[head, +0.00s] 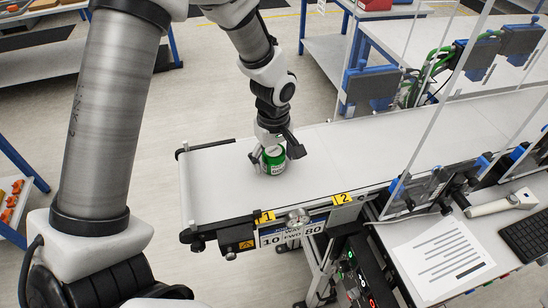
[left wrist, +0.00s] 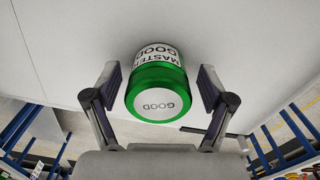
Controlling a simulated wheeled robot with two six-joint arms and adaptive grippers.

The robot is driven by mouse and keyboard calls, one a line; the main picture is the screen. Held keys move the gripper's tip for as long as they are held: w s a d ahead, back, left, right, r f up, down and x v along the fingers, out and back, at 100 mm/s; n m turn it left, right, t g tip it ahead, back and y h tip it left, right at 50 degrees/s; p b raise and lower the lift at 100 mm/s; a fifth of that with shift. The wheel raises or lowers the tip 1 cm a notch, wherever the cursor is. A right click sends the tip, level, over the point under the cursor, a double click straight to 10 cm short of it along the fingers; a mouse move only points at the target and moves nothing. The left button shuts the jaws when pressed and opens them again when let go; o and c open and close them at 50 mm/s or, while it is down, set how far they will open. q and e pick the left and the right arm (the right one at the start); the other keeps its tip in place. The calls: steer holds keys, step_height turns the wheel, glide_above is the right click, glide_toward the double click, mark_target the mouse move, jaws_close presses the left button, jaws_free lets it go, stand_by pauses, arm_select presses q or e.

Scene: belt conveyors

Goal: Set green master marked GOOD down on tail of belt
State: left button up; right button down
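The green master (head: 273,160) is a small green can with a white label and a white lid. It is upright on the bare tail of the belt (head: 215,185), near the belt's left end in the head view. In the left wrist view the can (left wrist: 158,90) shows "GOOD" on its lid and "MASTER GOOD" on its side. My left gripper (head: 272,150) is over the can with one finger on each side. In the left wrist view the fingers (left wrist: 160,92) stand apart from the can, with a narrow gap on both sides. My right gripper is not in view.
Yellow tags 1 (head: 265,217) and 2 (head: 343,198) and a display (head: 287,233) line the belt's near edge. Clear uprights and blue-black fixtures stand to the right. A side table holds a printed sheet (head: 443,255) and a keyboard (head: 527,236). The belt around the can is clear.

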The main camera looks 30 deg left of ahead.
mark_target(274, 151)
arm_select(q)
steer(key=shift+w, duration=0.15)
steer(key=shift+r, duration=0.2)
step_height(274, 151, up, 12)
steer(key=shift+f+b, duration=0.1)
steer(key=shift+b, duration=0.85)
